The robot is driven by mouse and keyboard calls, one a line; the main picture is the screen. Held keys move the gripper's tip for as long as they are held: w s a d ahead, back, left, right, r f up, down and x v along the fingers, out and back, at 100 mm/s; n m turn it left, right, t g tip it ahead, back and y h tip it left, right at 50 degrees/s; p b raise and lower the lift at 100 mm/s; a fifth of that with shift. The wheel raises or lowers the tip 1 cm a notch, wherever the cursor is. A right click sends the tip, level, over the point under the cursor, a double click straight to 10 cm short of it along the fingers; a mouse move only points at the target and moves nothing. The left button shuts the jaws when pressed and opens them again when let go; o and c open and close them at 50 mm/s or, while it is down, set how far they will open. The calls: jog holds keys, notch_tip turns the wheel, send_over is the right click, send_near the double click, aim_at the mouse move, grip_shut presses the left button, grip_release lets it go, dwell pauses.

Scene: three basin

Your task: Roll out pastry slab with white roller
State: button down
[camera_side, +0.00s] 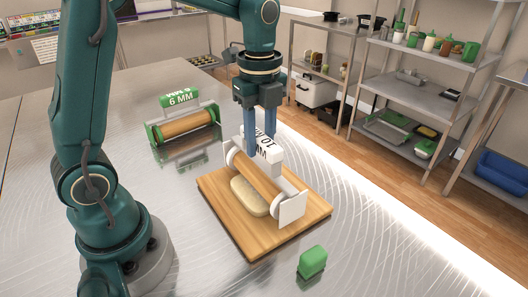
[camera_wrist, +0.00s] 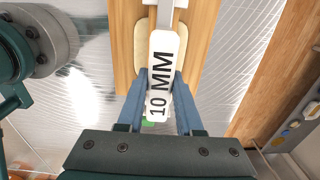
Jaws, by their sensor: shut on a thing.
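The white roller (camera_side: 258,175) has white end plates, a wooden cylinder and a white handle marked 10 MM. Its handle (camera_wrist: 165,65) also shows in the wrist view. My gripper (camera_side: 261,148) is shut on this handle from above; in the wrist view its blue fingers (camera_wrist: 160,95) flank the handle. The pale pastry slab (camera_side: 246,199) lies on the wooden board (camera_side: 230,227), under or just beside the cylinder. I cannot tell whether the cylinder touches it. In the wrist view the slab (camera_wrist: 141,45) shows partly on either side of the handle, which hides its middle.
A green roller marked 6 MM (camera_side: 184,124) stands on the metal table behind and left of the board. A small green block (camera_side: 312,262) sits in front of the board. The table's right edge runs close past the board. Shelves stand beyond it.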

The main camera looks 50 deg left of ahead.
jog(key=shift+w, duration=0.35)
dwell(0.4)
jog(key=w, duration=0.3)
jog(key=shift+s, duration=0.1)
dwell(0.8)
jog(key=shift+s+f, duration=0.1)
jog(key=shift+s, duration=2.05)
jog(key=shift+s+a, duration=0.1)
jog(key=shift+s, duration=1.45)
